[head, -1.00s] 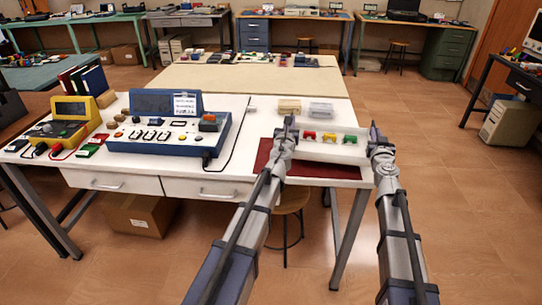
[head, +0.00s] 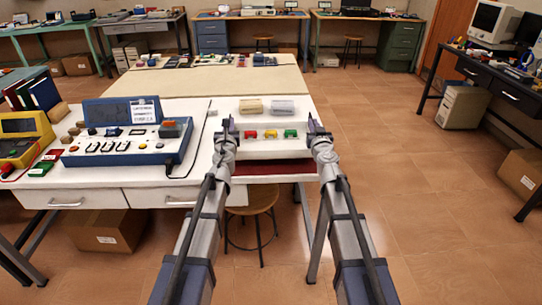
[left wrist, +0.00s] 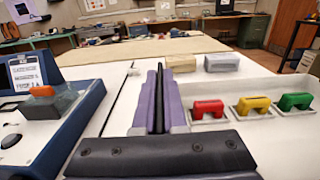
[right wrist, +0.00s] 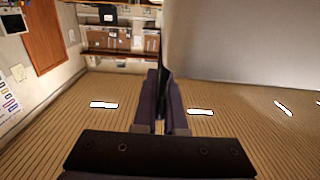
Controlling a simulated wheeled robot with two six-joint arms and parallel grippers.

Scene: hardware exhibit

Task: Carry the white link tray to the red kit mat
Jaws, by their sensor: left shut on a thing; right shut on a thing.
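The white link tray (head: 290,153) is held between my two grippers at the table's right front, with red, yellow and green links in a row inside. It also shows in the left wrist view (left wrist: 255,124). My left gripper (head: 228,126) is shut on its left end and my right gripper (head: 315,124) on its right end. The red kit mat (head: 270,168) shows as a strip in front of and below the tray; the tray hides the rest of it. I cannot tell whether the tray touches the mat.
A blue instrument case (head: 125,140) stands left of the tray, with a black cable between them. Beige (head: 251,106) and grey (head: 282,107) blocks sit just behind the tray. A stool (head: 252,205) stands under the table. The floor to the right is open.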

